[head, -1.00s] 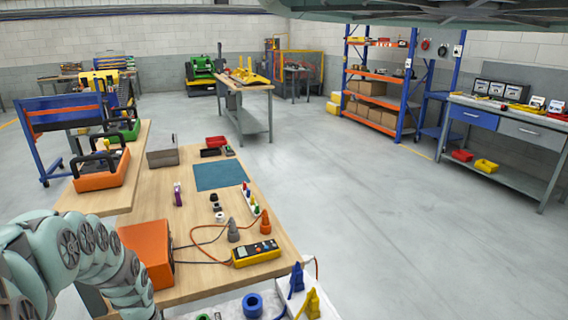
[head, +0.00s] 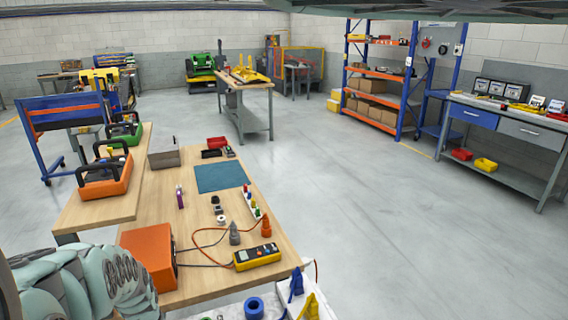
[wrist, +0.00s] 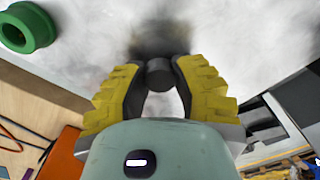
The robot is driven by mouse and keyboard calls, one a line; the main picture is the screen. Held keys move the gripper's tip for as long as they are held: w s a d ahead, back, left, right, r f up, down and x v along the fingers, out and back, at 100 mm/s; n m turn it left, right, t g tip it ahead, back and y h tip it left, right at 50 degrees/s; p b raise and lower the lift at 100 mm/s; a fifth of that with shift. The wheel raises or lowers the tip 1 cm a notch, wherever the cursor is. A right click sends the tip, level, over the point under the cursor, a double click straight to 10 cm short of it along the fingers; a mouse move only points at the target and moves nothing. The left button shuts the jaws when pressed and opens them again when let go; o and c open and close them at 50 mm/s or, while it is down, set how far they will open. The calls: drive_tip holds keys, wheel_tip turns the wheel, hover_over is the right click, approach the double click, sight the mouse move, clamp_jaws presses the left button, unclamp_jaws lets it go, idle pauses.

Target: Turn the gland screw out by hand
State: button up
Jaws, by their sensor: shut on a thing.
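In the wrist view my gripper (wrist: 158,82) has two yellow ribbed fingers closed on a small dark grey cylinder (wrist: 159,72), which looks like the gland screw. Its round end shows between the fingertips, with a dark blurred patch just beyond it on a pale mottled surface (wrist: 225,28). Threads and how deep the screw sits cannot be seen. In the head view only my arm shows at lower left; the gripper and the screw are out of that picture.
A green ring (wrist: 27,27) lies on the pale surface at upper left of the wrist view. In the head view a blue ring (head: 254,307) and blue and yellow pieces stand at the bottom edge. An orange box (head: 148,255) and yellow meter (head: 256,257) sit on the wooden bench.

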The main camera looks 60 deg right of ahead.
drive_tip(key=n, duration=0.3)
drive_tip(key=shift+s+d, duration=0.1)
drive_tip(key=n, duration=0.3)
drive_tip(key=shift+f+n+b, duration=0.2)
drive_tip(key=shift+n+b, duration=0.1)
drive_tip(key=shift+b, duration=0.1)
drive_tip(key=shift+n+b, duration=0.55)
drive_tip(key=shift+n, duration=0.65)
drive_tip(key=shift+r+n, duration=0.15)
drive_tip(key=shift+n, duration=0.15)
